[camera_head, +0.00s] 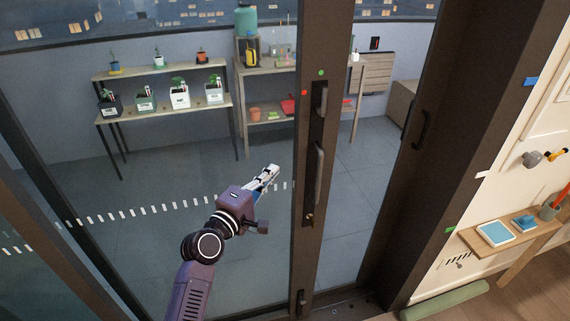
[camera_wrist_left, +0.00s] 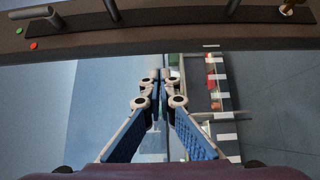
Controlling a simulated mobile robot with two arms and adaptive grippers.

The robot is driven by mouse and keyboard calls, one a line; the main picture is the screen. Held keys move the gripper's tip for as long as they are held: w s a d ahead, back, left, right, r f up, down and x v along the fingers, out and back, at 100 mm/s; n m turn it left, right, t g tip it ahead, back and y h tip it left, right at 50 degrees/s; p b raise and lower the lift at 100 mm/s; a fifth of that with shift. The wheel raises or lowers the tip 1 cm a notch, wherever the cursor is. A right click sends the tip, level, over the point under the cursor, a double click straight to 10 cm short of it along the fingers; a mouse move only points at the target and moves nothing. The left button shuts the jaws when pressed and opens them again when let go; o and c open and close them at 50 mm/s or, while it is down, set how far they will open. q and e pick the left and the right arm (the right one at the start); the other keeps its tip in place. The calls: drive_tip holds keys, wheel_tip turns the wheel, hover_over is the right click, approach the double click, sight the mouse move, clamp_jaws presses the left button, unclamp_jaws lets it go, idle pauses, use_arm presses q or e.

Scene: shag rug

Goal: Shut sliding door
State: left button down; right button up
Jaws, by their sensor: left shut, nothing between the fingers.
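The sliding door is a dark brown framed glass panel, and its upright frame (camera_head: 323,150) stands in the middle of the head view. A long handle (camera_head: 319,174) sits on that upright, and a shorter handle is above it. My left gripper (camera_head: 272,170) is shut and empty, in front of the glass to the left of the handle. In the left wrist view, my left gripper (camera_wrist_left: 160,80) has its fingertips together, and the door frame (camera_wrist_left: 150,42) crosses the top. A gap shows between the door upright and the brown jamb (camera_head: 440,130) at right. My right gripper is not seen.
Beyond the glass are a plant shelf (camera_head: 165,108) and a workbench (camera_head: 266,115). At right, a wall shelf (camera_head: 510,232) holds a tablet and small items. A green roll (camera_head: 445,301) lies on the floor by the jamb.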

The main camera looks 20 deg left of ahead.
sight(294, 161)
use_arm(q)
drive_tip(key=w+d+p, duration=0.1)
drive_tip(key=w+d, duration=0.1)
drive_tip(key=d, duration=0.1)
drive_tip(key=shift+w+d, duration=0.1)
drive_tip(key=shift+w, duration=0.3)
drive_tip(key=shift+w+d+p, duration=0.1)
drive_tip(key=shift+w+p, duration=0.1)
drive_tip(key=shift+p, duration=0.1)
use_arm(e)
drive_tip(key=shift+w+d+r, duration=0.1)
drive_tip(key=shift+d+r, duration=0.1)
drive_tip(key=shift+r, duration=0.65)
use_arm(q)
drive_tip(key=shift+w+d, duration=0.1)
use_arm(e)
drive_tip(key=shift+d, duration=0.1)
